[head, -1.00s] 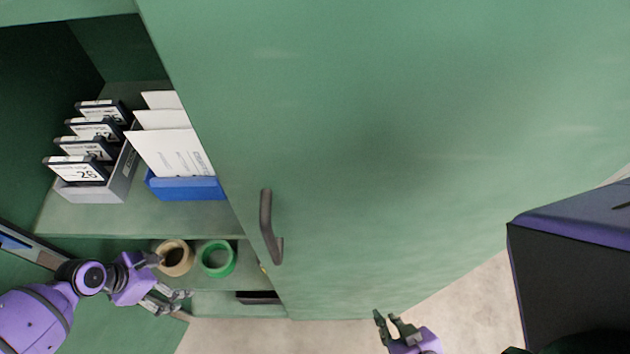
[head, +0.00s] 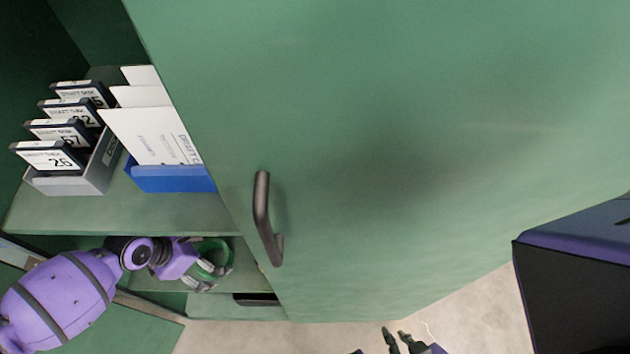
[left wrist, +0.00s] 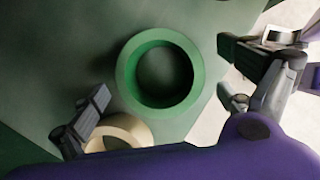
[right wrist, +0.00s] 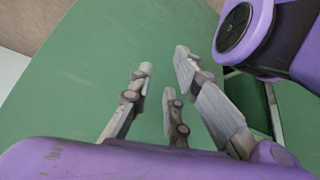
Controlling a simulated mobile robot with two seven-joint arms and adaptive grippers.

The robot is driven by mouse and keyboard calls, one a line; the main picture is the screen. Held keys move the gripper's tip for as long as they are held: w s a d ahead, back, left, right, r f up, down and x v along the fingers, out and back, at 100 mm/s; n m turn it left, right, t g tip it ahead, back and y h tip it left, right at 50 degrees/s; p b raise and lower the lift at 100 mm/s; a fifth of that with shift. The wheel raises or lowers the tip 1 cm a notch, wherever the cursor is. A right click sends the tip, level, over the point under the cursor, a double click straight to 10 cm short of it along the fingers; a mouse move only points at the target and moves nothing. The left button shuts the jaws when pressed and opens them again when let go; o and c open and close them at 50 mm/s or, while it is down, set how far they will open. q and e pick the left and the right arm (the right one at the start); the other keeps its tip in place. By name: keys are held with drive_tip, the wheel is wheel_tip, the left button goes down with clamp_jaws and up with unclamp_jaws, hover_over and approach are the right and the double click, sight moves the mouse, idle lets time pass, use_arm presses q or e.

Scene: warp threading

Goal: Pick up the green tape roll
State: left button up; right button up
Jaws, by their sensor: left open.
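The green tape roll (head: 222,252) sits on the lower shelf of the green cabinet, partly covered by my left gripper in the head view. My left gripper (head: 212,276) is open and empty at the roll. In the left wrist view the green tape roll (left wrist: 159,71) lies flat between the spread fingers of my left gripper (left wrist: 160,95), with no finger clearly touching it. A tan tape roll (left wrist: 120,132) is beside it, partly behind one finger. My right gripper (head: 397,338) is low in the head view, fingers apart and empty; it also shows in the right wrist view (right wrist: 160,95).
The cabinet door (head: 400,130) with a dark handle (head: 264,220) stands to the right of the shelves. On the upper shelf (head: 120,215) are a grey bin (head: 75,183) of labelled disks and a blue bin (head: 172,179) of white papers. Floor (head: 320,338) shows below.

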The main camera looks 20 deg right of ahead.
use_arm(q)
drive_tip(key=shift+w+d+f, duration=0.15)
drive_tip(key=shift+f, duration=0.15)
drive_tip(key=c, duration=1.3)
drive_tip(key=shift+r, duration=0.1)
